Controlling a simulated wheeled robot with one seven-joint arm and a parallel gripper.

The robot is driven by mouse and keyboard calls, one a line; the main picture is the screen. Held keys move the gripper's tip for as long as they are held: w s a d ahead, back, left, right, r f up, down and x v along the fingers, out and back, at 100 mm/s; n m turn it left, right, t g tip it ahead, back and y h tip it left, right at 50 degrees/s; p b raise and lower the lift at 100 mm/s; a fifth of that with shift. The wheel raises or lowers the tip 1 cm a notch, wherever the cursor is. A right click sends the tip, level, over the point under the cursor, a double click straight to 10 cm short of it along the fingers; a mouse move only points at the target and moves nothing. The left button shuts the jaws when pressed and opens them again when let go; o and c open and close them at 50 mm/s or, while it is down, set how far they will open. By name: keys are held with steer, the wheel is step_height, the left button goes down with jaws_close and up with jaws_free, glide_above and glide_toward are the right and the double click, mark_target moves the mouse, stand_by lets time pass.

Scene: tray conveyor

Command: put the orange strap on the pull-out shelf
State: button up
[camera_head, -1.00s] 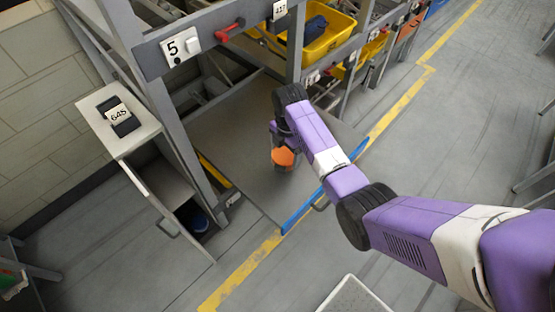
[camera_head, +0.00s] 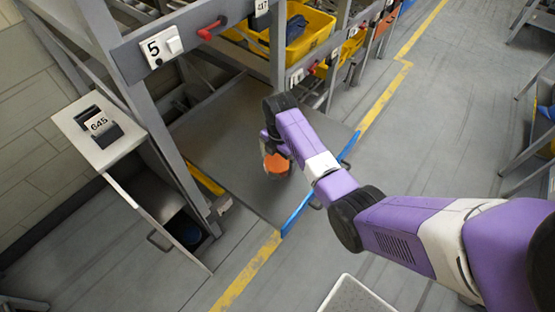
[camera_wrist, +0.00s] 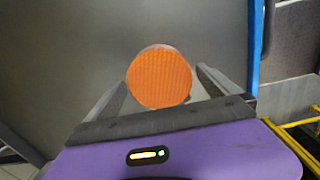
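The orange strap is a round roll (camera_wrist: 159,77) between the two finger tips of my gripper (camera_wrist: 162,78) in the wrist view. In the head view the strap (camera_head: 277,163) shows at the end of my arm, below my gripper (camera_head: 274,152). The pull-out shelf is the flat grey panel (camera_head: 225,125) with a blue front edge (camera_head: 297,212). The strap is over its right part. I cannot tell how high it is.
A rack post (camera_head: 165,150) and a white-topped cabinet (camera_head: 98,130) with an open door stand left of the shelf. A yellow bin (camera_head: 316,38) with blue contents sits behind. A light perforated tray (camera_head: 352,297) is at the bottom. Most of the shelf is bare.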

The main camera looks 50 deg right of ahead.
mark_target(278, 162)
step_height(278, 162, up, 12)
steer(key=shift+s+r, duration=0.15)
stand_by(0.6)
stand_by(0.5)
